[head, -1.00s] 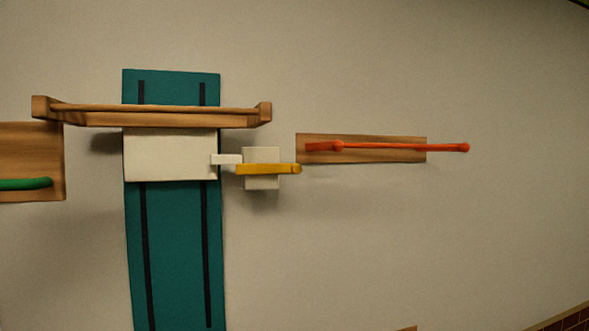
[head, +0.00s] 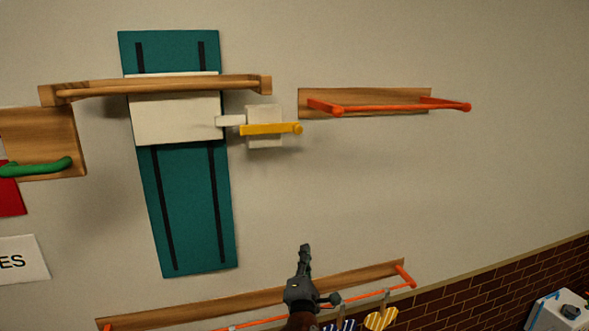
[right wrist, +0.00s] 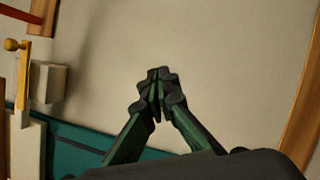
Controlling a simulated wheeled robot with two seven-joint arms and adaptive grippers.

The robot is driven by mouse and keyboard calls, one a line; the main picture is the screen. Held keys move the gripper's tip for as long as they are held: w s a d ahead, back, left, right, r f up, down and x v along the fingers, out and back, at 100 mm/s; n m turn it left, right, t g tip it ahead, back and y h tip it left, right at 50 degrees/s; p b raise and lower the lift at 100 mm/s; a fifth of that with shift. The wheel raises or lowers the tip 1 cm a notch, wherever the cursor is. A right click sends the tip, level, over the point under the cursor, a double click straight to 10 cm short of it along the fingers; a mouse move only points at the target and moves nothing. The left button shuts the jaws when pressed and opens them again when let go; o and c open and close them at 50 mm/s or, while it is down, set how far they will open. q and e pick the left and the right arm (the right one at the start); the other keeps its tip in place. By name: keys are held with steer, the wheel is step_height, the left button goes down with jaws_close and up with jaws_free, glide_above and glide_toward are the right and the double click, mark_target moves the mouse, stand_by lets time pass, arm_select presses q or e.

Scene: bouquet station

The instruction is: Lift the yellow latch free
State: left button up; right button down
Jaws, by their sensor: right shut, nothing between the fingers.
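The yellow latch (head: 270,129) is a short bar with a round knob at its right end. It lies level across a white block (head: 264,142) on the wall, beside a white tab (head: 231,121) that sticks out from a white panel (head: 178,118). The latch also shows in the right wrist view (right wrist: 22,75), at the left edge. My right gripper (head: 305,249) is below and a little right of the latch, well apart from it. Its fingers are shut and empty in the right wrist view (right wrist: 156,95). My left gripper is not in view.
The panel crosses a teal board (head: 190,210) with black grooves, below a wooden bar (head: 160,88). An orange rail (head: 400,107) is on the right, a green handle (head: 40,168) on the left. A lower wooden rail (head: 200,308) lies near my right gripper. Bare wall separates gripper and latch.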

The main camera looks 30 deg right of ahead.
mark_target(272, 130)
steer(key=a+r+n+t+h, duration=0.1)
steer(key=a+r+n, duration=0.2)
steer(key=r, duration=0.8)
steer(key=a+r+n+t+h, duration=0.2)
steer(key=a+r+n, duration=0.1)
steer(key=r, duration=0.7)
steer(key=shift+w+a+r, duration=0.2)
steer(key=shift+w+r, duration=0.2)
steer(key=shift+w, duration=0.05)
steer(key=w+d+r+p, duration=0.5)
steer(key=w+d+r, duration=0.1)
steer(key=r, duration=0.3)
steer(key=shift+w+d+r, duration=0.15)
steer(key=shift+d+r, duration=0.05)
steer(key=shift+d, duration=0.1)
steer(key=shift+t, duration=0.4)
